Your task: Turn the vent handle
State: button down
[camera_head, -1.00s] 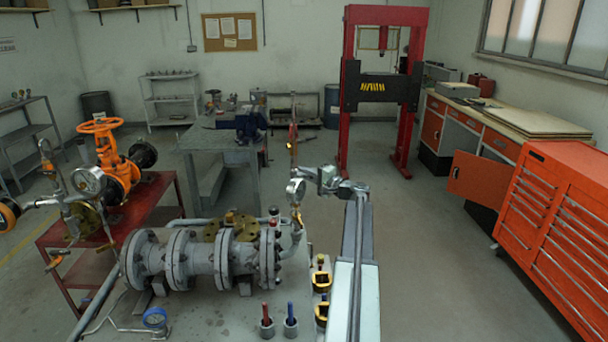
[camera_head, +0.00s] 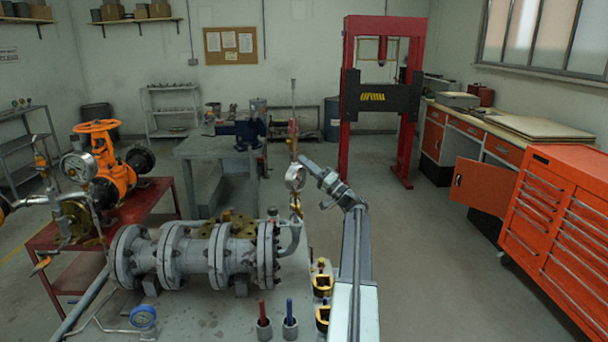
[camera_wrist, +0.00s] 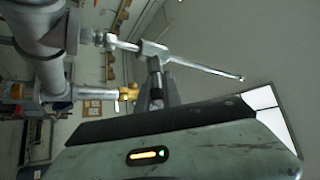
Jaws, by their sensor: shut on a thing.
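The grey flanged pipe assembly (camera_head: 195,255) lies on the bench in the head view. A round gauge (camera_head: 295,177) stands at its right end, above a small brass fitting. My gripper (camera_head: 304,162) is beside the gauge, at the upper end of my slanted arm, and very small there. In the wrist view a metal vent handle (camera_wrist: 205,68) with a long thin rod slants to the right from a crosspiece. My gripper (camera_wrist: 157,92) is shut at the handle's stem below this crosspiece; the exact contact is partly hidden. A brass fitting (camera_wrist: 128,93) sits just left of it.
Red and blue-handled tools (camera_head: 290,318) stand in cups at the front. Yellow-black pieces (camera_head: 322,285) lie close to my arm. An orange valve (camera_head: 105,165) is on a red table at left. A red press (camera_head: 382,95) stands behind. Floor right of my arm is clear.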

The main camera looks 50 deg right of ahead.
jog(key=shift+s+a+r+n+g+y+b, duration=0.15)
jog(key=shift+n+g+y+b, duration=0.4)
jog(key=shift+n+y, duration=1.85)
jog(key=shift+s+a+r+n+g+y+b, duration=0.15)
jog(key=shift+n+g+y+b, duration=0.4)
jog(key=shift+n+y, duration=1.8)
jog(key=shift+s+r+n+g+y+b, duration=0.2)
jog(key=shift+n+y+b, duration=0.5)
jog(key=shift+n+y, duration=1.65)
jog(key=shift+f+n+g+h, duration=0.15)
jog(key=shift+n+g+h, duration=0.15)
jog(key=shift+n, duration=0.5)
jog(key=c, duration=1.5)
grip_release()
jog(key=shift+a, duration=0.1)
jog(key=shift+f, duration=0.1)
